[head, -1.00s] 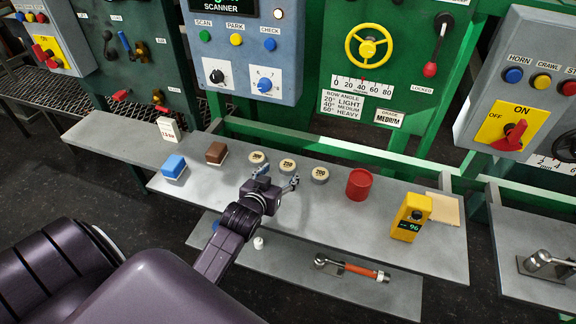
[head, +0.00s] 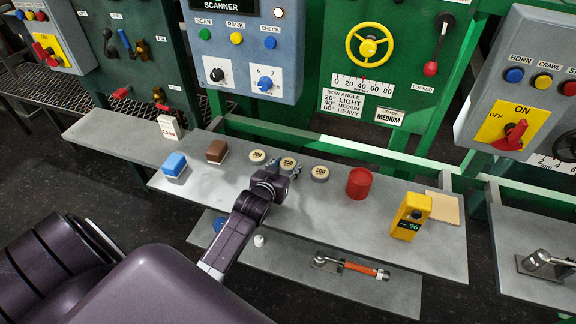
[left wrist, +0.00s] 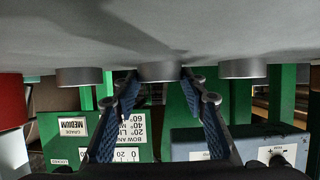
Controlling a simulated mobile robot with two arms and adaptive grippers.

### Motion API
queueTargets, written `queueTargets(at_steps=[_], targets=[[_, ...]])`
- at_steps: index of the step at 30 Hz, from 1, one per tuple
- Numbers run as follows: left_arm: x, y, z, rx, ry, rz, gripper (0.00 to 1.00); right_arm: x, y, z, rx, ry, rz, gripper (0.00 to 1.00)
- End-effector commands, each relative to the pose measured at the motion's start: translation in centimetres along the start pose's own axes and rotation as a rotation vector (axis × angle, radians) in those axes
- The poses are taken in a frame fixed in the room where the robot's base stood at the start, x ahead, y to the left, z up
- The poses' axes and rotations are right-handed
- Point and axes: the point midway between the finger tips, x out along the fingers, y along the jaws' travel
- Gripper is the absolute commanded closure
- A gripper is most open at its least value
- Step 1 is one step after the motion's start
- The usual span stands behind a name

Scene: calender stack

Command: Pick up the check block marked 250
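Three round check blocks with pale tops stand in a row on the grey shelf. The middle block (head: 287,161) appears to be marked 250, though the print is small. A left block (head: 257,156) and a right block (head: 320,172) flank it; their marks are hard to read. My left gripper (head: 286,170) is low over the shelf at the near side of the middle block, partly covering it. In the left wrist view, which is upside down, the gripper's fingers (left wrist: 160,84) are open, with the middle block (left wrist: 160,71) in line between their tips. My right gripper is not seen.
A red cylinder (head: 359,183) and a yellow meter (head: 410,216) stand to the right. A lower shelf holds a red-handled tool (head: 350,267).

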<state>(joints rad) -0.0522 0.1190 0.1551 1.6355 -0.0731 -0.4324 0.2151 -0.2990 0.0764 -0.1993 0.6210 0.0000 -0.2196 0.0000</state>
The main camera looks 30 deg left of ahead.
Motion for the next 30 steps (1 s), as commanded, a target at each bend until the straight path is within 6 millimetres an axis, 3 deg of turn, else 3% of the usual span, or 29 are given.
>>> queueTargets(at_steps=[5, 14, 19, 23, 30], targets=[[0.0, 0.0, 0.0, 0.000, 0.001, 0.000, 0.87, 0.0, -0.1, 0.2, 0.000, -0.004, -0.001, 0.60], [-0.1, 0.0, -0.3, 0.000, 0.001, 0.000, 0.87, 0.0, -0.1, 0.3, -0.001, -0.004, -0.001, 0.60], [-0.6, 0.0, -1.7, 0.001, 0.004, 0.000, 0.87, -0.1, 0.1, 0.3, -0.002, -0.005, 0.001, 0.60], [-1.6, 0.0, -4.2, 0.001, 0.008, 0.000, 0.87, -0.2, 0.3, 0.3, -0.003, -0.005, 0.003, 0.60], [-4.5, 0.0, -11.0, 0.000, 0.010, 0.001, 0.87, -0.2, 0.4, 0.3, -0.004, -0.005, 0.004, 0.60]])
